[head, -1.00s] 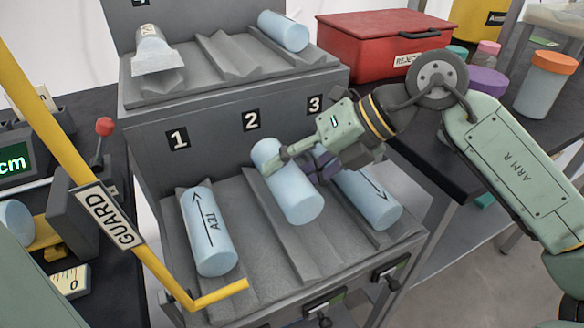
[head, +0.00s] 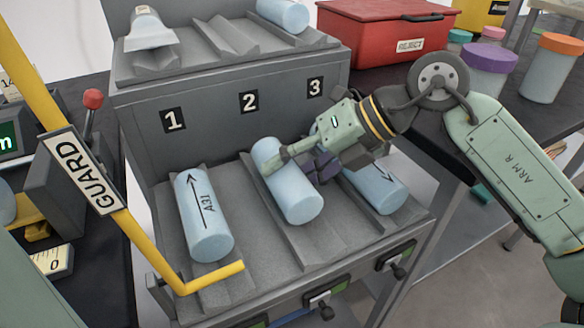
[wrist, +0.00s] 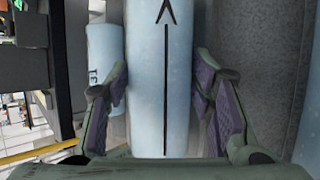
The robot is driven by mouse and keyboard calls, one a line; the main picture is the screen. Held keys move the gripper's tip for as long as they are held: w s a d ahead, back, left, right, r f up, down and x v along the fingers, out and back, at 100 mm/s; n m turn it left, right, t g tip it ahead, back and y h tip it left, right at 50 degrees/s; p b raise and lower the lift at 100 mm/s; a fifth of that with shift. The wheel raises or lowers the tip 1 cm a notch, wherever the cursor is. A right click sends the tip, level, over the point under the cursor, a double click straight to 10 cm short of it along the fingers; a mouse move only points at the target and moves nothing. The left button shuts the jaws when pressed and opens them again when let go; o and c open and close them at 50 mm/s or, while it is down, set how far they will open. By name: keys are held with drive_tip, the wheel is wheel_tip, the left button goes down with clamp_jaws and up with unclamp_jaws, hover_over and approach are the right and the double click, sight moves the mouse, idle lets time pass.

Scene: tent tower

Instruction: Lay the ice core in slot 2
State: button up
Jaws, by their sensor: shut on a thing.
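The pale blue ice core (head: 297,198) is at slot 2 of the grey rack, pointing down the slope along the groove. My gripper (head: 298,163) is shut on its upper part, one finger on each side. In the wrist view the core (wrist: 160,60) lies between the purple finger pads (wrist: 162,85), with a black arrow facing up. Slot 2's groove (head: 268,215) is partly hidden under the core. I cannot tell if the core touches the groove. The number 2 label (head: 248,102) is on the panel behind.
A core marked A31 (head: 205,225) lies in slot 1, and another core (head: 376,188) lies in slot 3, partly behind my gripper. A yellow guard bar (head: 120,215) crosses the left front. The upper shelf holds more pieces. A red reject box (head: 385,45) stands behind right.

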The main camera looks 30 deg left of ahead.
drive_tip(key=shift+s+f, duration=0.2)
drive_tip(key=shift+f, duration=0.4)
drive_tip(key=o, duration=1.6)
drive_tip(key=shift+w, duration=0.1)
drive_tip(key=shift+w+r, duration=0.1)
drive_tip(key=shift+w+d+r, duration=0.2)
drive_tip(key=shift+d+r, duration=0.1)
drive_tip(key=shift+r, duration=0.05)
drive_tip(key=v, duration=1.1)
drive_tip(key=shift+r, duration=0.15)
